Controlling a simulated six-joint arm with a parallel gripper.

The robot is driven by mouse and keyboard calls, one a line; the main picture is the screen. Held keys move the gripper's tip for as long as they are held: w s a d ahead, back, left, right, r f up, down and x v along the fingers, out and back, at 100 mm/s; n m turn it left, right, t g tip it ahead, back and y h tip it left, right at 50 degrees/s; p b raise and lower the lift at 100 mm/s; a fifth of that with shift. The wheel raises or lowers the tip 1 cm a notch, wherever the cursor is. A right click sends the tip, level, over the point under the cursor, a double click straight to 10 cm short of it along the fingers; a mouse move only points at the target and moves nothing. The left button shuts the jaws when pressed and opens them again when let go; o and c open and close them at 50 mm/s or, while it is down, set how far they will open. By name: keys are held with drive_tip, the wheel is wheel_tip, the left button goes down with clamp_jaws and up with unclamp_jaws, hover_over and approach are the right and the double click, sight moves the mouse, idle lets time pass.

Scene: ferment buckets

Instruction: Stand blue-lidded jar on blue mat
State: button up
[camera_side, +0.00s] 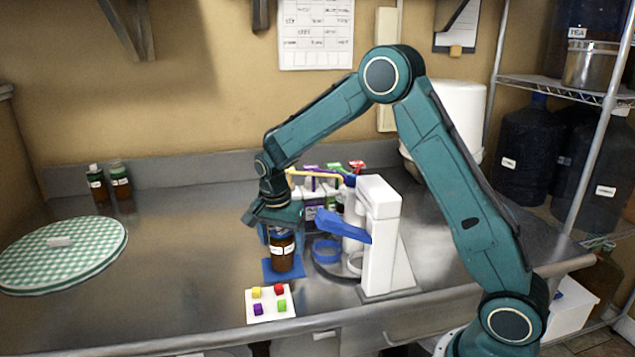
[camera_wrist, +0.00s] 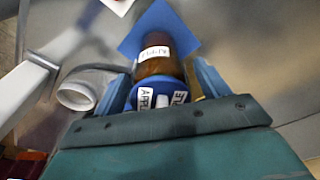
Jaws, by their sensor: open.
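The blue-lidded jar is a brown jar (camera_side: 282,254) with a white label. It stands upright on the blue mat (camera_side: 270,275) in the side view. In the wrist view its blue lid (camera_wrist: 157,93) has white labels, and its brown body (camera_wrist: 154,62) shows beyond, with the blue mat (camera_wrist: 160,22) under it. My gripper (camera_side: 277,228) is right above the jar. In the wrist view its two blue fingers (camera_wrist: 160,88) are apart, one on each side of the lid. I cannot tell whether they touch it. The lid is mostly hidden in the side view.
A white card (camera_side: 271,304) with colored blocks lies in front of the mat. A white stand with a blue lever (camera_side: 382,240) is close on the right. A rack of colored items (camera_side: 320,188) stands behind. A checkered round cloth (camera_side: 62,254) and two bottles (camera_side: 108,183) are at left.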

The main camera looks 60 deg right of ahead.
drive_tip(key=shift+r, duration=0.15)
drive_tip(key=r, duration=0.4)
drive_tip(key=a+r, duration=0.1)
drive_tip(key=r, duration=0.6)
drive_tip(key=shift+s+a+r, duration=0.1)
drive_tip(key=shift+a+r, duration=0.2)
drive_tip(key=shift+r, duration=0.15)
